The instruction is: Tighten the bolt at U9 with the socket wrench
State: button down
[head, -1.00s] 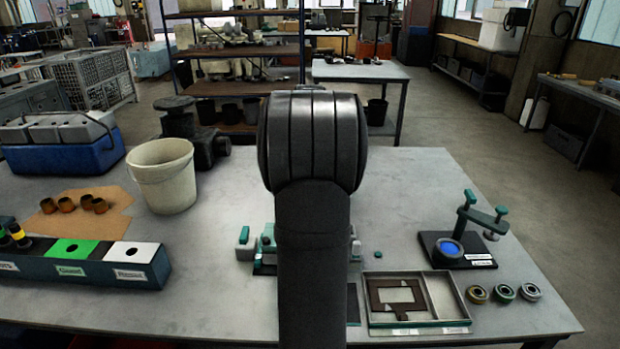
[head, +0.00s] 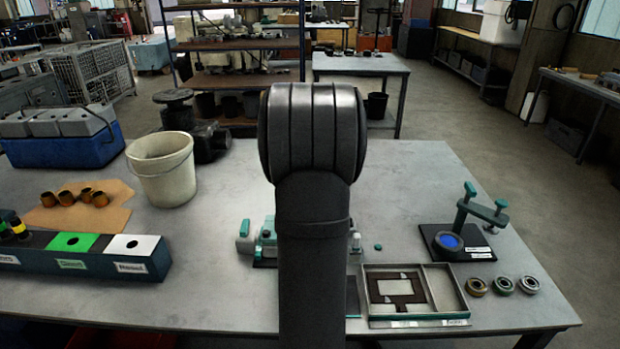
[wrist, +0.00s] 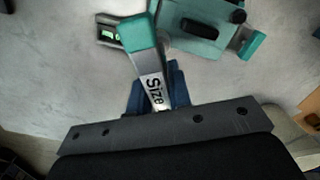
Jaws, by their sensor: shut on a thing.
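In the wrist view my gripper (wrist: 156,97) has its blue jaws shut on a tool with a teal end and a silver part (wrist: 152,85) lettered "Size". I cannot tell for certain that this is the socket wrench. A teal and dark piece with a small green display (wrist: 110,33) adjoins the tool's teal end. A teal fixture (wrist: 200,22) lies just beyond it on the grey table. In the head view my arm hides the gripper and most of the teal fixture (head: 265,242). I cannot make out the U9 bolt or its label.
On the table (head: 215,285) are a white bucket (head: 162,170), a labelled bin row (head: 110,255), a small stand with teal arms (head: 470,225), a shallow tray (head: 455,297) and several rings (head: 502,286).

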jog(key=m, duration=0.7)
jog(key=shift+m, duration=0.4)
jog(key=m, duration=0.6)
jog(key=shift+m, duration=0.3)
jog(key=m, duration=0.6)
jog(key=shift+f+m, duration=0.1)
jog(key=shift+m, duration=0.2)
jog(key=m, duration=0.6)
